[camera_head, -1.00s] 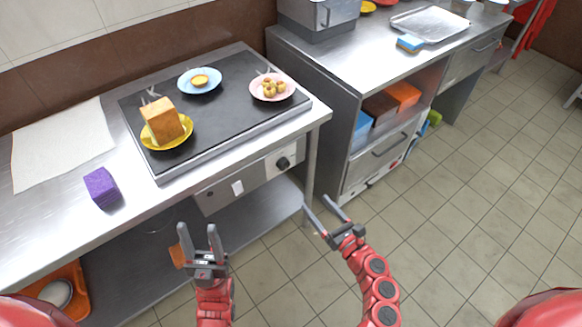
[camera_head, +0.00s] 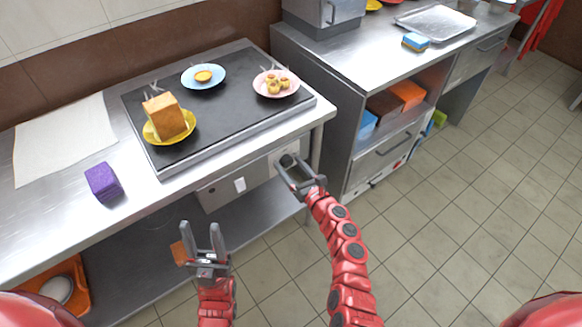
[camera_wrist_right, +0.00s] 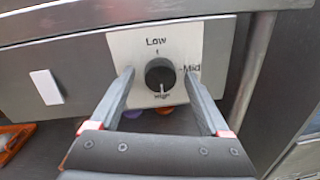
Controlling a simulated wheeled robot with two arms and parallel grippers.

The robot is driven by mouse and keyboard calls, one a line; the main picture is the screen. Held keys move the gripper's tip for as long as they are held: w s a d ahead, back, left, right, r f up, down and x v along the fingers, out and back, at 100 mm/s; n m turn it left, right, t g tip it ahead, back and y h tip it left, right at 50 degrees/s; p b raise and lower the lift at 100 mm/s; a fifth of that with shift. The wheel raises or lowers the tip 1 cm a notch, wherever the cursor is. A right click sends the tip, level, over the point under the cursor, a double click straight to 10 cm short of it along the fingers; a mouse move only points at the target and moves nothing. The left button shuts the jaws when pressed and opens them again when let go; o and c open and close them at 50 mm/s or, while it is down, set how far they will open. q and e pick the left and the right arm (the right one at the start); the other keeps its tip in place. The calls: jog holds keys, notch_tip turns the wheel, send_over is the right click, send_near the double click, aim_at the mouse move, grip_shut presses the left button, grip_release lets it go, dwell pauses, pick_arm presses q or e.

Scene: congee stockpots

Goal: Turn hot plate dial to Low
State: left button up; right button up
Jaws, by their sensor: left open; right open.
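The hot plate dial (camera_wrist_right: 161,76) is a round black knob on a pale panel (camera_wrist_right: 122,46) on the front of the counter. Its white mark points down at "High"; "Low" is printed above and "Mid" at the right. My right gripper (camera_head: 288,158) is open at the panel. In the right wrist view its fingers stand one on each side of the dial, with gaps visible; I cannot tell how deep they reach. My left gripper (camera_head: 200,225) is open, low in front of the counter. The black hot plate (camera_head: 225,120) lies on the counter above.
A yellow plate (camera_head: 151,137) with bread, a blue plate (camera_head: 189,83) and a pink plate (camera_head: 262,91) rest on the hot plate. A purple block (camera_head: 103,182) lies on the counter. A white switch (camera_wrist_right: 46,87) is left of the dial. The floor at right is clear.

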grip_shut()
dwell(0.4)
